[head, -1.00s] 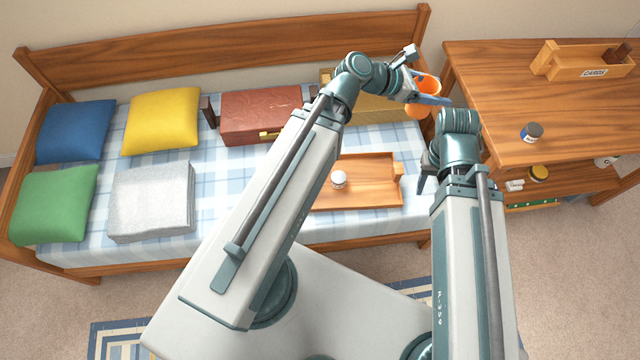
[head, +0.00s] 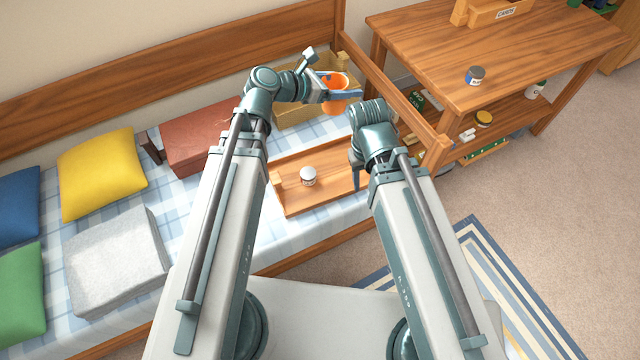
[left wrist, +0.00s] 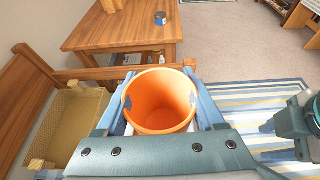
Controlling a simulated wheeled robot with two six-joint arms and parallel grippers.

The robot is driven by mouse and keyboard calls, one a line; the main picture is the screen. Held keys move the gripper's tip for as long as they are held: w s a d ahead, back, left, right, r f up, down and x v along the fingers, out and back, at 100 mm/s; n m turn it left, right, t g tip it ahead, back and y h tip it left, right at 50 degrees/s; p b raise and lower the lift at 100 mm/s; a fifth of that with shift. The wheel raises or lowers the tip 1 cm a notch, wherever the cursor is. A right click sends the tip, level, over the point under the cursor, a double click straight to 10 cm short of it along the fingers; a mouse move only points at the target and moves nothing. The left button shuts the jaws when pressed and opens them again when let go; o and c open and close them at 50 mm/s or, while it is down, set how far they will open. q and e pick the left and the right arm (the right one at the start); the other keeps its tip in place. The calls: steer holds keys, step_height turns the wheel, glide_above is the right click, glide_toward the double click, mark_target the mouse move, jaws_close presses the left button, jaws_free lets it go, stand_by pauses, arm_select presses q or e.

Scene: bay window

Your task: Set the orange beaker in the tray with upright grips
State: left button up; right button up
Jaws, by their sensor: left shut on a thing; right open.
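The orange beaker (head: 335,80) is held upright by my left gripper (head: 340,93), whose fingers are shut on its sides. In the left wrist view the beaker (left wrist: 160,100) shows its open, empty inside between the fingers. The wooden tray with upright grips (head: 290,205) lies on the daybed, with a grip (head: 278,180) at its left end; its right part is hidden behind my right arm. A small white-lidded jar (head: 308,176) stands in the tray. The beaker is above and beyond the tray, apart from it. My right gripper (head: 357,175) is open by the tray's right side.
A yellow woven basket (head: 290,110) is behind the tray, below my left gripper; it also shows in the left wrist view (left wrist: 75,125). A red case (head: 195,140) and a grey folded stack (head: 115,260) lie left. A wooden table (head: 480,50) with a jar (head: 475,76) stands right.

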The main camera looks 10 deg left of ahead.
arm_select(q)
steer(key=m+g+b, duration=0.1)
steer(key=b, duration=2.7)
glide_above(342, 168)
step_height(342, 168, down, 30)
steer(key=shift+h, duration=0.4)
steer(key=shift+w+d+f, duration=0.1)
steer(key=shift+f, duration=0.05)
step_height(342, 168, down, 10)
steer(key=b, duration=1)
steer(key=o, duration=1.3)
steer(key=shift+o, duration=0.2)
